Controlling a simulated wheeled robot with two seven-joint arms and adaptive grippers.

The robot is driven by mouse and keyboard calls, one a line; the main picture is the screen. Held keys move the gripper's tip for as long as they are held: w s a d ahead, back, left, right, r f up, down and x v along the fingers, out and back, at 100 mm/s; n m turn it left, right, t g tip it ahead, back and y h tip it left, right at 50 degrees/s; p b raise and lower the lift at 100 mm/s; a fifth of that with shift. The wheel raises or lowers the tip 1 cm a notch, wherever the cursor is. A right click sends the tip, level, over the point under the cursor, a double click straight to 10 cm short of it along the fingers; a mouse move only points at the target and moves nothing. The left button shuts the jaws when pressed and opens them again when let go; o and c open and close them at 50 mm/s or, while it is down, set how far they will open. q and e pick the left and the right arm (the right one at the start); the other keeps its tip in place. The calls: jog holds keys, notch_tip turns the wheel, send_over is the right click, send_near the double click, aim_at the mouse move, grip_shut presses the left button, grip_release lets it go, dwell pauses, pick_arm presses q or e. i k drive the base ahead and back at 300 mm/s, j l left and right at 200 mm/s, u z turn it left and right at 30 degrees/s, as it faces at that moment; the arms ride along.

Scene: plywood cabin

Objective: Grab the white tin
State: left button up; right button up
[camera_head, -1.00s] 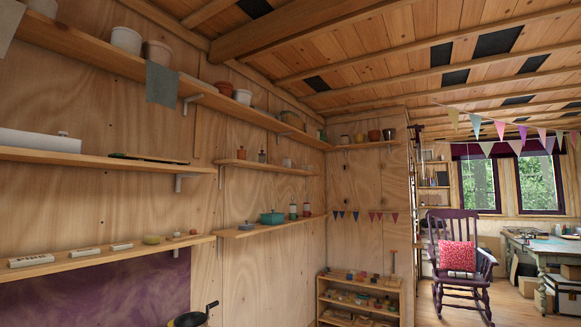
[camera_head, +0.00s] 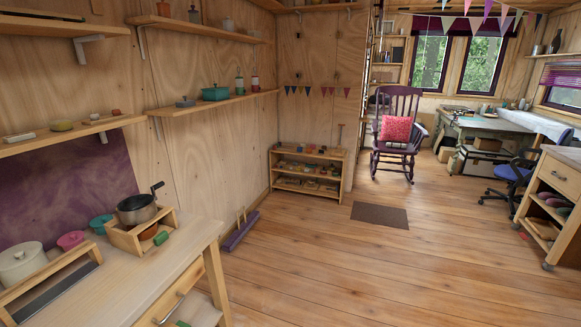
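A small pale cup-like container (camera_head: 228,25) stands on the upper wall shelf. Neither of my grippers shows in this view.
A purple rocking chair (camera_head: 397,135) stands farther back. The wooden floor (camera_head: 310,260) is largely clear.

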aim_at(228, 24)
jog(key=i, duration=3.95)
jog(key=u, duration=0.25)
jog(key=i, duration=0.05)
